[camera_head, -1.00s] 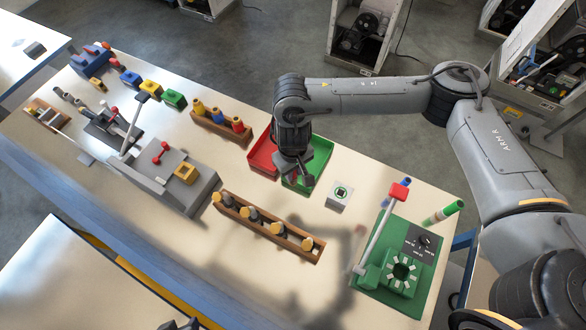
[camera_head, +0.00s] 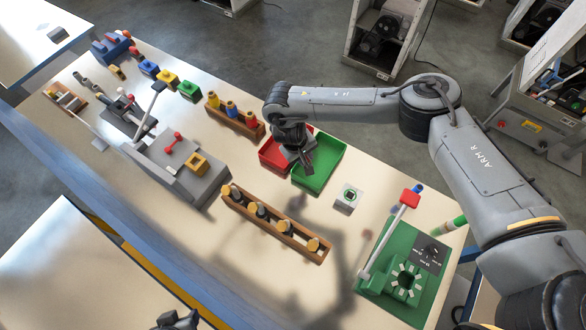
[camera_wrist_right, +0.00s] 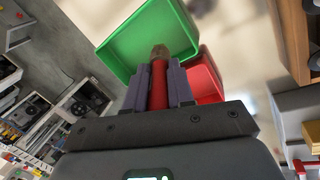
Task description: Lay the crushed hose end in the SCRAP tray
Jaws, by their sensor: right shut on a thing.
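My right gripper (camera_head: 308,170) is low over the left side of the green tray (camera_head: 335,172), near its border with the red tray (camera_head: 268,155). In the right wrist view the gripper (camera_wrist_right: 160,75) is shut on a red hose end (camera_wrist_right: 159,92), whose brownish tip (camera_wrist_right: 160,52) sticks out past the fingers. That tip shows against the green tray (camera_wrist_right: 125,48); the red tray (camera_wrist_right: 212,72) is beside it on the right. No SCRAP label is readable on either tray. A dark piece of my left gripper (camera_head: 178,320) shows at the bottom edge; its jaws are unclear.
A wooden rack with several yellow-topped pieces (camera_head: 275,228) stands in front of the trays. Another rack (camera_head: 235,118) stands behind left. A small button box (camera_head: 348,198) and a green lever station (camera_head: 405,275) are to the right. Grey lever equipment (camera_head: 175,170) is left.

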